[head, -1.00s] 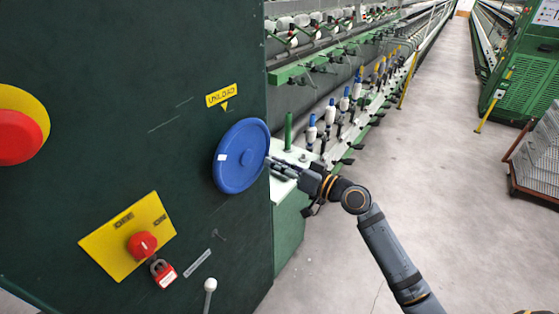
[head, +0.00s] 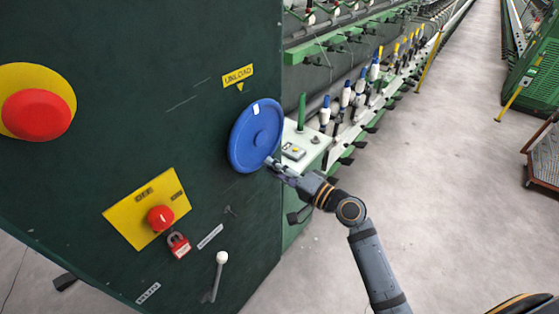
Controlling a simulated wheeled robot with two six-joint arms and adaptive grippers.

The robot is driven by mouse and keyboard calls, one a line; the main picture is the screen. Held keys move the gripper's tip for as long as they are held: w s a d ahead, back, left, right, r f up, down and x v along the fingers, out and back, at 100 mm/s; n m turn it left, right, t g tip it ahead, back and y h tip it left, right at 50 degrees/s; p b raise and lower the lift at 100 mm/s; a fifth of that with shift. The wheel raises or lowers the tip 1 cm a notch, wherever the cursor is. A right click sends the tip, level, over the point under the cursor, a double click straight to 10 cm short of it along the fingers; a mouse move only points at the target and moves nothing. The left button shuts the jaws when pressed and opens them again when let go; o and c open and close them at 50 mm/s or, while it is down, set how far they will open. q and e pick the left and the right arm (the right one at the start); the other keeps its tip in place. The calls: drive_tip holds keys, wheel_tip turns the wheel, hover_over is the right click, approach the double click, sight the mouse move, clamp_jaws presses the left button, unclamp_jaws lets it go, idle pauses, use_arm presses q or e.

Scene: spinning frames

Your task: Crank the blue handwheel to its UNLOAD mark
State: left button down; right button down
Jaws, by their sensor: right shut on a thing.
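The blue handwheel (head: 252,138) is on the dark green panel, near its right edge. A small white mark (head: 255,109) is near the top of the wheel's face. The yellow UNLOAD label (head: 238,76) is above the wheel, with a small yellow pointer (head: 240,87) under it. The white mark is below the pointer and a little to its right. My right gripper (head: 272,163) is shut on the handwheel at its lower right rim. Its fingertips are small, and the exact grip is hard to see. My left gripper is not in view.
The panel also bears a large red button (head: 36,113), a yellow plate (head: 125,213) with a red knob, a red padlock (head: 179,245) and a white-knobbed lever (head: 221,258). A spinning frame with bobbins runs back beyond the panel. Open floor (head: 440,180) is at the right.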

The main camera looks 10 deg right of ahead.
drive_tip(key=shift+s+a+m, duration=0.3)
drive_tip(key=shift+a+m, duration=0.05)
drive_tip(key=shift+m, duration=0.25)
drive_tip(key=c, duration=1.1)
unclamp_jaws()
drive_tip(key=shift+c, duration=0.2)
drive_tip(key=v, duration=0.7)
drive_tip(key=shift+s, duration=0.25)
drive_tip(key=shift+d, duration=0.1)
